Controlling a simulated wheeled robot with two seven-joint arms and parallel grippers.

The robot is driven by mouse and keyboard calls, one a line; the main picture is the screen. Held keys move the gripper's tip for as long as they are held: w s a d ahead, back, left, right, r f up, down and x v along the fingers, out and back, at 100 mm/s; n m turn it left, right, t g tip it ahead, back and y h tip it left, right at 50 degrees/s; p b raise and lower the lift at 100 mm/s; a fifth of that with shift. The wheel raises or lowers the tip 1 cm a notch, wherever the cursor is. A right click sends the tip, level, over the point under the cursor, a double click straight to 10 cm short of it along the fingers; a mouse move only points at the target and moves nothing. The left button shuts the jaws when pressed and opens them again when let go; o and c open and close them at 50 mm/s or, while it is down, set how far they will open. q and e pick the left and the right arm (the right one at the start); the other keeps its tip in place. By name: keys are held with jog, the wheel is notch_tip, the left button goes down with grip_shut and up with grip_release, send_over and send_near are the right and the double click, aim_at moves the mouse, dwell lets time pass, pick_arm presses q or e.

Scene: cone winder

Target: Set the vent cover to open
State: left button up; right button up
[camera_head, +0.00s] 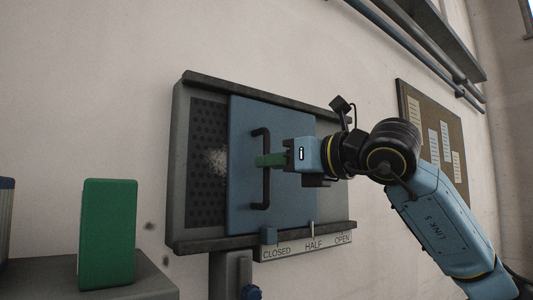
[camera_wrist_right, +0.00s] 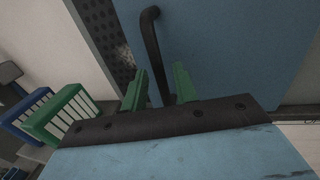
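The vent cover (camera_head: 290,122) is a flat blue panel between dark upper and lower rails on the wall. A perforated grille (camera_head: 207,190) shows left of it. Its black vertical bar handle (camera_head: 265,182) is near the panel's left edge. My right gripper (camera_head: 268,160) is at the handle's middle. In the right wrist view its green fingers (camera_wrist_right: 158,86) are apart, one either side of the handle (camera_wrist_right: 152,45), with visible gaps. My left gripper is not in view.
A notice board (camera_head: 437,140) and pipes are on the right.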

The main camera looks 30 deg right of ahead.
jog(key=shift+p+x, duration=0.3)
jog(key=shift+x, duration=0.95)
grip_shut()
